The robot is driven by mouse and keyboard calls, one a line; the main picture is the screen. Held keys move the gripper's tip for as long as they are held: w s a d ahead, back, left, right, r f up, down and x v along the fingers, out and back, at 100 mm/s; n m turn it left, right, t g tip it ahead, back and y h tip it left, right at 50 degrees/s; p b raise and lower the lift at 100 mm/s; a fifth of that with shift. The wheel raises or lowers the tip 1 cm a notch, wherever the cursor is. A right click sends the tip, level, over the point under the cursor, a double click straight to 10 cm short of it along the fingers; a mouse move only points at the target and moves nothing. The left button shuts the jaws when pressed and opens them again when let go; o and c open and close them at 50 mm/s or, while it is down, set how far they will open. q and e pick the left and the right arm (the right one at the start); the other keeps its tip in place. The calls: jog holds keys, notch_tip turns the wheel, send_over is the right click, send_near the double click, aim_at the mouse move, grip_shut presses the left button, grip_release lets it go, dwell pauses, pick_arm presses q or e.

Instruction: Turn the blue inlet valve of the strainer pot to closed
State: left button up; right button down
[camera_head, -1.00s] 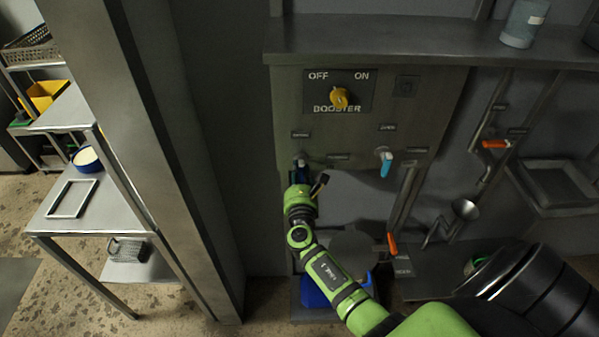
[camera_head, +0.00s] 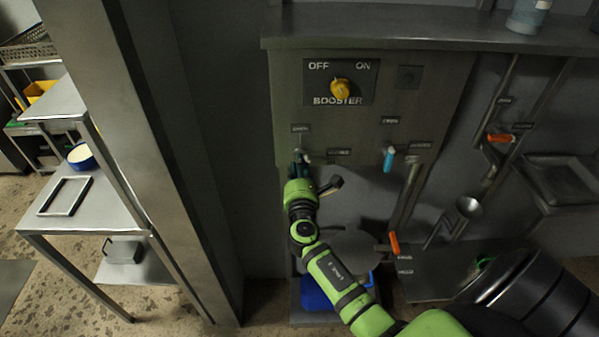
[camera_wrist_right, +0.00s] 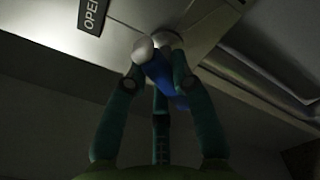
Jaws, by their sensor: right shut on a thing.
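My right gripper (camera_head: 300,162) is at the lower left of the grey panel, below a small label. In the right wrist view its green fingers (camera_wrist_right: 158,62) are closed around a dark blue valve handle (camera_wrist_right: 160,74). The handle slants down to the right from a pale round hub, and an OPEN label (camera_wrist_right: 91,14) is on the panel at the upper left. In the head view the gripper and arm mostly hide this handle. A second, light blue handle (camera_head: 389,158) hangs at the panel's right, apart from the gripper. My left gripper is not in view.
A yellow booster knob (camera_head: 341,89) is on the panel above. Orange handles (camera_head: 394,243) (camera_head: 500,138) sit on pipes to the right. A blue container (camera_head: 325,292) is low behind my arm. A metal post (camera_head: 165,160) and table (camera_head: 90,215) are at the left.

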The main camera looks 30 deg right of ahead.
jog(key=m+b, duration=0.2)
jog(key=m, duration=0.1)
jog(key=m+b, duration=0.2)
jog(key=m, duration=0.1)
jog(key=shift+d+f+m, duration=0.15)
jog(key=shift+m, duration=0.15)
jog(key=m+b, duration=0.1)
jog(key=m, duration=0.2)
jog(key=shift+s+b, duration=0.1)
jog(key=shift+b, duration=0.25)
jog(key=shift+d+m+b, duration=0.1)
jog(key=shift+m+b, duration=0.4)
jog(key=shift+m, duration=0.7)
jog(key=c, duration=1)
grip_release()
jog(key=shift+c, duration=0.2)
jog(key=shift+s, duration=0.1)
jog(key=v, duration=0.7)
jog(key=shift+s, duration=0.2)
